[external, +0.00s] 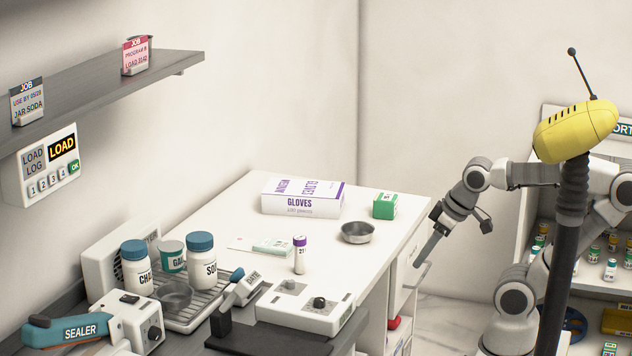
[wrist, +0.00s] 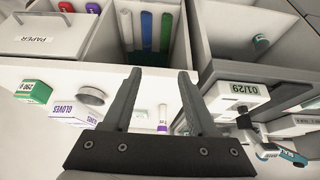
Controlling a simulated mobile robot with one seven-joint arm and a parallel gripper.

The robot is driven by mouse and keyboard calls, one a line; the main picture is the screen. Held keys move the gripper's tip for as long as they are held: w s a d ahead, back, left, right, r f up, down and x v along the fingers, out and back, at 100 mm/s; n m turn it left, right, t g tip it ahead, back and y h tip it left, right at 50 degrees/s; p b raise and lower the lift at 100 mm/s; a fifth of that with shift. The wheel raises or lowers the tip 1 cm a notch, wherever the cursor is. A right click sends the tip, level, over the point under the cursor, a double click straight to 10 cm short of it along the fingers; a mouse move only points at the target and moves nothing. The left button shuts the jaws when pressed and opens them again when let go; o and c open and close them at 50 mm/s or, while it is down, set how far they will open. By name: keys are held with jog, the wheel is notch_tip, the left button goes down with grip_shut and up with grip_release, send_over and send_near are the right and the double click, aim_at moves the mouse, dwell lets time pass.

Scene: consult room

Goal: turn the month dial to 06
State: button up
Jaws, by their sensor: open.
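I cannot tell which is the month dial. In the wrist view a white device (wrist: 236,90) at the right has a display (wrist: 244,88) reading 01/29. My gripper (external: 421,264) is off the counter's right edge, pointing down, apart from the unit. In the wrist view my gripper (wrist: 160,74) shows two spread fingers with nothing between them.
A glove box (external: 302,198), green box (external: 385,206), metal bowl (external: 357,232) and purple-capped vial (external: 300,255) stand on the counter. A black-based press (external: 240,288) and the sealer (external: 85,329) are left of the dial unit. Open drawer compartments (wrist: 145,35) lie below my gripper.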

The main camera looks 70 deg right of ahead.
jog(key=w+a+r+n+g+p, duration=0.1)
jog(key=w+a+r+n+p, duration=0.25)
jog(key=r+p, duration=0.3)
notch_tip(320, 180, up, 9)
jog(key=n+g+p, duration=0.5)
jog(key=n+p, duration=1)
jog(key=n, duration=0.2)
send_over(320, 299)
notch_tip(320, 299, down, 17)
jog(key=shift+w+f+b, duration=0.1)
jog(key=shift+f+b, duration=0.05)
jog(key=shift+b, duration=0.6)
grip_shut()
